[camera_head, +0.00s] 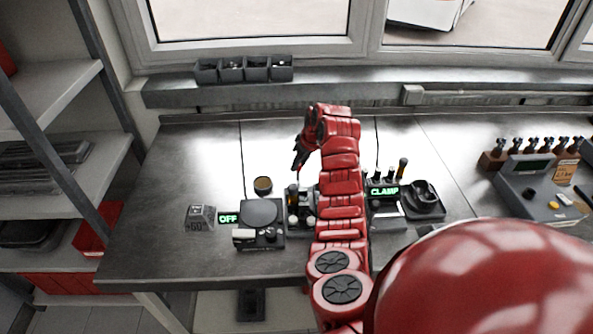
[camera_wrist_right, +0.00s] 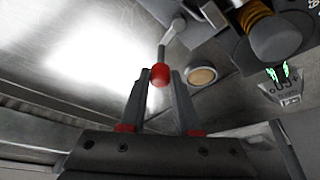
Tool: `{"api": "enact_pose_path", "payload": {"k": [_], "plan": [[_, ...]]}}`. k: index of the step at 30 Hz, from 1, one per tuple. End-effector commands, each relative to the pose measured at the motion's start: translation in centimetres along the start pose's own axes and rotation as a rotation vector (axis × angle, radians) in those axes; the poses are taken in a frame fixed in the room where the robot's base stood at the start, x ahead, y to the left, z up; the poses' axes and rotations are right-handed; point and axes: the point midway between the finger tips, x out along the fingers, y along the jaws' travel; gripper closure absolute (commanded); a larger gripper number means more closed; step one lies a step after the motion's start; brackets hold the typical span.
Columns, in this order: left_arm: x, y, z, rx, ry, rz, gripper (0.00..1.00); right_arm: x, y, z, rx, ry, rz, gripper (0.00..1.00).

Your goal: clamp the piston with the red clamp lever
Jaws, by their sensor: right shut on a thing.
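The clamp lever shows in the right wrist view as a thin metal rod with a red knob (camera_wrist_right: 160,75). My right gripper (camera_wrist_right: 161,82) is shut on the red knob, with one finger on each side of it. In the head view the right gripper (camera_head: 298,166) points down over the middle of the bench, behind the black station. The lever cannot be made out there. I cannot pick out the piston for sure; the red arm covers part of the station. My left gripper is not in view.
A round brass-coloured piece (camera_head: 263,184) lies left of the right gripper. A black plate device (camera_head: 259,213) with an OFF sign (camera_head: 229,218) and a small grey box (camera_head: 201,216) stand left. A black fixture (camera_head: 422,197) stands right. The left and back bench are clear.

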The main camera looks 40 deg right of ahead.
Motion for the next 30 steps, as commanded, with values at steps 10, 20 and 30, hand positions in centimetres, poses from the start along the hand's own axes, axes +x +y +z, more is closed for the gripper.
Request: {"api": "enact_pose_path", "payload": {"k": [10,20,30], "plan": [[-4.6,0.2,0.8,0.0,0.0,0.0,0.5,0.3,0.9,0.9,0.298,0.004,0.129,1.0],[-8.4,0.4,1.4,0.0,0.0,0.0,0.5,-0.2,1.4,1.6,0.572,0.003,0.237,1.0],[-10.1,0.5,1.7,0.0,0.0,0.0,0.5,-0.8,1.6,2.2,0.759,0.001,0.314,1.0]]}}
